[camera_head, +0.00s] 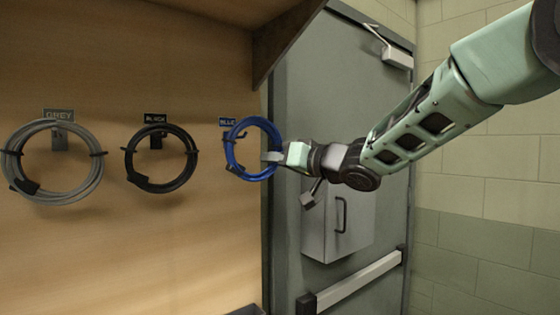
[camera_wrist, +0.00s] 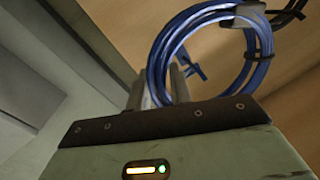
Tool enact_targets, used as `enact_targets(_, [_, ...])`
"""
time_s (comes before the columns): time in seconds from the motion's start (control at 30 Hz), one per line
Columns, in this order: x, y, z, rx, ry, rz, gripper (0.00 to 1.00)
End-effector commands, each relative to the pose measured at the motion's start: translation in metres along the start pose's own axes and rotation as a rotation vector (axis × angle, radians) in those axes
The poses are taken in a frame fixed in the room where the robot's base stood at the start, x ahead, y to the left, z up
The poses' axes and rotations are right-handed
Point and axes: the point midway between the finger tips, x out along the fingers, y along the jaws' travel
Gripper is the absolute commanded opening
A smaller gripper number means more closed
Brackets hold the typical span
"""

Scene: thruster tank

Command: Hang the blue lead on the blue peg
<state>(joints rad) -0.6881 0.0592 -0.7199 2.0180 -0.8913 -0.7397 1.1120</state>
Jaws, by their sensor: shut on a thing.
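The blue lead (camera_head: 229,150) is a round coil upright against the wooden board at its right edge, beneath the blue label (camera_head: 227,122). My gripper (camera_head: 270,157) reaches in from the right and is shut on the coil's right side. In the wrist view, the blue lead (camera_wrist: 265,45) rises above my gripper (camera_wrist: 158,88), with its near side between the fingers. A pale grey bracket, seemingly the blue peg (camera_wrist: 246,16), shows at the coil's top. The coil overlaps it, but I cannot tell whether the lead rests on it.
A grey coil (camera_head: 95,175) and a black coil (camera_head: 190,160) hang on labelled pegs to the left. A grey door (camera_head: 300,90) with a push bar (camera_head: 355,283) and a handled box (camera_head: 340,230) stands right of the board. A wooden shelf bracket (camera_head: 285,40) juts out above.

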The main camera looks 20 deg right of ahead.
Motion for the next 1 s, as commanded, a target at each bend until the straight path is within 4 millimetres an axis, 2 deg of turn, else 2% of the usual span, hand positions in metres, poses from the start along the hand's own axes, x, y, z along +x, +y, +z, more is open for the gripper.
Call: enact_targets(1.0, [0.058,0.012,-0.001,-0.001,0.001,-0.001,0.00])
